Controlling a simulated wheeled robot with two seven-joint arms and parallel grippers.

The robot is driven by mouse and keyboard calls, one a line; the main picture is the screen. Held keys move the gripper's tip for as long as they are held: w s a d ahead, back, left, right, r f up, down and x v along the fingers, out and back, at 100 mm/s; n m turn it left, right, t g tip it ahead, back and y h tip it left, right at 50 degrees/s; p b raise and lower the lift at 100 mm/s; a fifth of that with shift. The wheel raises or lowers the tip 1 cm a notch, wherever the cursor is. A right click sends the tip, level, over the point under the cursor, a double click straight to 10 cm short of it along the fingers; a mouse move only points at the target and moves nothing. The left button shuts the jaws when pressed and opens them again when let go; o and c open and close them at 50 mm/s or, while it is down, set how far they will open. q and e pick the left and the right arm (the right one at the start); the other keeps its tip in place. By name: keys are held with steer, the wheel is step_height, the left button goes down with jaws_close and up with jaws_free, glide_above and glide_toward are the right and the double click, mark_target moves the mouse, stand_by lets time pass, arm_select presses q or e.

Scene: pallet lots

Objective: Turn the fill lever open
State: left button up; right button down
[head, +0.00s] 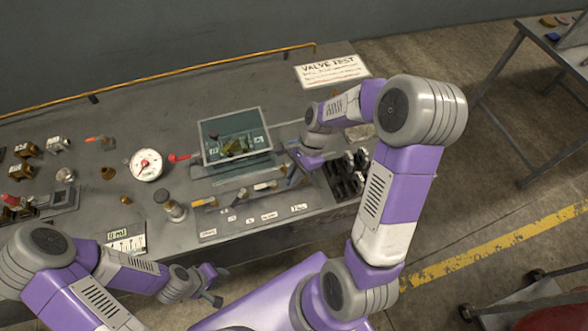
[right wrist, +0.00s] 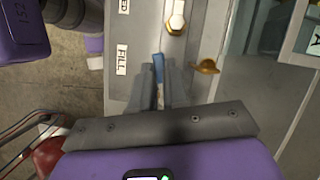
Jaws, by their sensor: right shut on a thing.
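The fill lever (right wrist: 158,66) shows in the right wrist view as a blue handle between my right gripper's fingers (right wrist: 160,82). The FILL label (right wrist: 122,60) lies to its left on the grey panel. My right gripper is shut on this handle; the fingers hide much of it. In the head view my right gripper (head: 297,168) is at the right end of the lever row, just right of the glass tank (head: 236,137). My left gripper (head: 216,285) is empty in front of the bench's front edge, its fingers apart.
A white-handled lever (right wrist: 177,16) on a brass base is beyond the blue one, and a brass fitting (right wrist: 206,67) is to the right. A round gauge (head: 146,165) and a red lever (head: 184,157) stand left of the tank. Dark slotted racks (head: 345,178) stand right of the lever row.

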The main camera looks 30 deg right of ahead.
steer(key=n+p, duration=0.1)
steer(key=n, duration=0.1)
steer(key=s+n+g+p, duration=0.1)
steer(key=shift+d+r+n+g, duration=0.1)
steer(key=shift+n+g, duration=0.2)
steer(key=shift+n, duration=0.1)
steer(key=n, duration=0.1)
steer(key=n+g+h+p, duration=0.1)
steer(key=n, duration=0.1)
steer(key=shift+s+d+n, duration=0.2)
steer(key=shift+s+n, duration=0.1)
steer(key=shift+s, duration=0.05)
steer(key=n, duration=0.1)
steer(key=n+p, duration=0.1)
steer(key=n+g+h, duration=0.1)
steer(key=shift+s+d+n, duration=0.3)
steer(key=shift+d, duration=0.1)
steer(key=shift+s+d+n+h+p, duration=0.15)
steer(key=shift+n+h, duration=0.1)
steer(key=shift+n, duration=0.35)
steer(key=shift+d+n+h+p, duration=0.1)
steer(key=shift+n+h+p, duration=0.15)
steer(key=shift+n, duration=0.35)
steer(key=shift+s+d+n+h+p, duration=0.15)
steer(key=shift+n+h, duration=0.15)
steer(key=shift+n, duration=0.3)
steer(key=shift+w+g, duration=0.1)
steer(key=shift+g, duration=0.2)
steer(key=c, duration=1.4)
jaws_free()
